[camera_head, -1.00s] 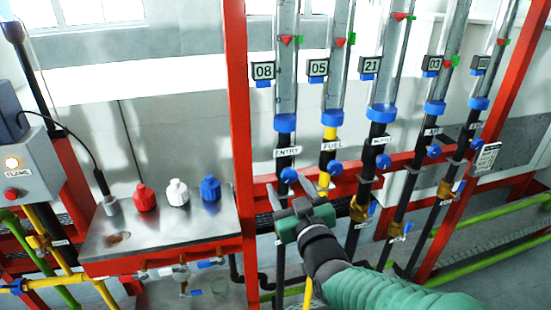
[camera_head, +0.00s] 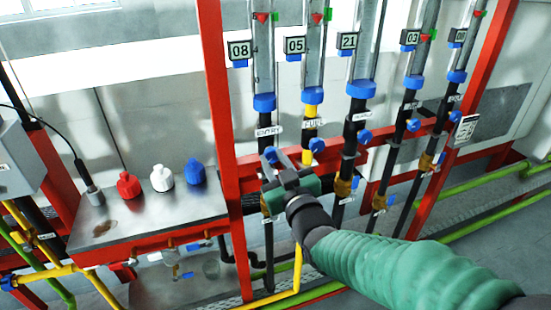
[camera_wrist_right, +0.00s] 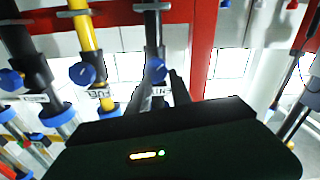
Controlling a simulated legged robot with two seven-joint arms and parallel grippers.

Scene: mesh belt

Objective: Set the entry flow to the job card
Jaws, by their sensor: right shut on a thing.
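The entry tube (camera_head: 264,60) is the leftmost of several flow tubes, with a display (camera_head: 240,50) reading 08. Its red pointer (camera_head: 262,17) and a green marker (camera_head: 272,15) show near the top edge. Below its ENTRY label (camera_head: 270,131) is the blue entry knob (camera_head: 270,154). My right gripper (camera_head: 282,168) is at this knob and shut on it; its fingers partly hide the contact. The wrist view shows the knob (camera_wrist_right: 155,70) beside a dark finger. A white card (camera_head: 465,130) hangs on the right red post; its print is too small to read. My left gripper is out of view.
The fuel knob (camera_head: 317,145) is close to the right of my gripper. The other tubes read 05, 21 and 03, with one unclear. A metal bench (camera_head: 110,225) with red, white and blue caps stands left. A red post (camera_head: 217,120) stands between.

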